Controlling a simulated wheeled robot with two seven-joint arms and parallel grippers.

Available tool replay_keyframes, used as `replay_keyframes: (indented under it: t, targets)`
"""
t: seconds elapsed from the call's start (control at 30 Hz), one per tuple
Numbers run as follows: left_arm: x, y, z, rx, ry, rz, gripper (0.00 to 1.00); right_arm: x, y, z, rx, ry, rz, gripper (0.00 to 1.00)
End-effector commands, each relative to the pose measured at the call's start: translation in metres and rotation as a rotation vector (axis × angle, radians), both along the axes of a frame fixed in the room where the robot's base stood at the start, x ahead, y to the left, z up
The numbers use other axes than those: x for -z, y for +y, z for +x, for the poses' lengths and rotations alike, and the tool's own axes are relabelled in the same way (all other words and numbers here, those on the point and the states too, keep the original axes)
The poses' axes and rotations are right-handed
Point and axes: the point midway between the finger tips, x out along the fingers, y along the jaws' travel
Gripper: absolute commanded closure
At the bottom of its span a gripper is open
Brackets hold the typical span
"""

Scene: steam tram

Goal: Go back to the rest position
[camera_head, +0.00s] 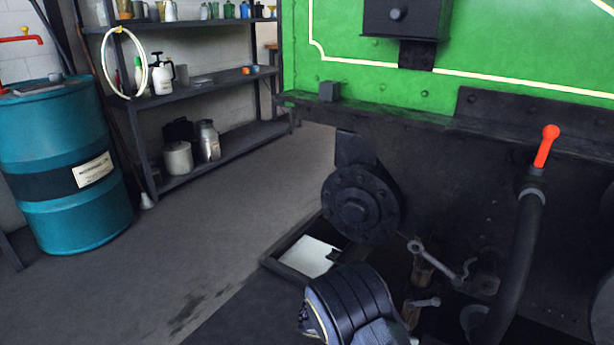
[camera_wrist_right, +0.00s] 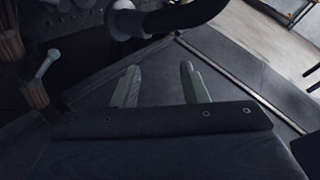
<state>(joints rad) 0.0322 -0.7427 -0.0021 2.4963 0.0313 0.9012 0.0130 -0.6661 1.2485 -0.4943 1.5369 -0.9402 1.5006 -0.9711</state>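My right gripper (camera_wrist_right: 160,82) shows in the right wrist view with its two pale fingers apart and nothing between them. Dark floor plates lie beyond the fingertips. In the head view a dark rounded part of my right arm (camera_head: 350,305) stands at the bottom middle, in front of the tram's lower front; the fingers cannot be made out there. My left gripper is in neither view.
The green tram (camera_head: 460,35) fills the right, with a round black buffer (camera_head: 360,203), a red-handled valve (camera_head: 546,147) and a black hose (camera_head: 512,265). A shelf (camera_head: 225,85) and blue drum (camera_head: 70,215) stand left. Floor (camera_head: 215,220) between is clear.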

Motion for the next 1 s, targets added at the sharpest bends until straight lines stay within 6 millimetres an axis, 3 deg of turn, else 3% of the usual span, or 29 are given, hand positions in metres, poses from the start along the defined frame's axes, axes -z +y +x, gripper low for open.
replay_keyframes:
  t: [0.1,0.3,0.7,1.0]
  targets:
    - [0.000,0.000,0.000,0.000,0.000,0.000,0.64,-0.016,-0.026,-0.032,0.220,-0.137,0.244,0.60]
    - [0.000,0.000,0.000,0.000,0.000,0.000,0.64,-0.042,-0.040,-0.086,0.583,-0.388,0.587,0.60]
    - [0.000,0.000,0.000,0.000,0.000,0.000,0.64,-0.111,-0.022,-0.178,1.301,-0.938,1.106,0.60]
    - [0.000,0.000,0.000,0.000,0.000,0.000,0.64,-0.140,-0.002,-0.218,1.665,-1.240,1.306,0.60]
